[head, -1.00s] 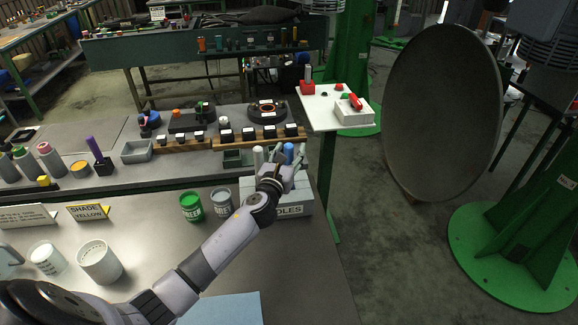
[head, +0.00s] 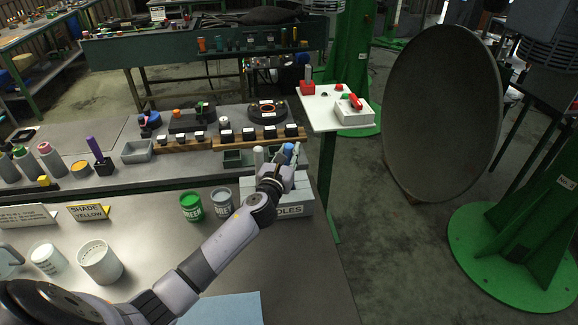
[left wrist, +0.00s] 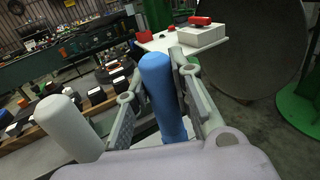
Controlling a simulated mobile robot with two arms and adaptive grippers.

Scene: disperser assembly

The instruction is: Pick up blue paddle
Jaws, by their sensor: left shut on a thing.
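The blue paddle (left wrist: 161,90) stands between the fingers of my left gripper (left wrist: 161,105), which is shut on it. In the head view the paddle's blue top (head: 288,150) shows at the tip of my left gripper (head: 284,165), above the grey box labelled "...OLES" (head: 297,208). The paddle's lower end is hidden. A white paddle (left wrist: 66,125) stands to the left of the gripper in the left wrist view, apart from it. My right gripper is not in view.
Green can (head: 191,206) and grey can (head: 221,202) stand left of the box. A row of black blocks on a wooden strip (head: 215,143) lies behind. A white board (head: 318,117) with a red-switched box is at back right. A blue sheet (head: 222,309) lies in front.

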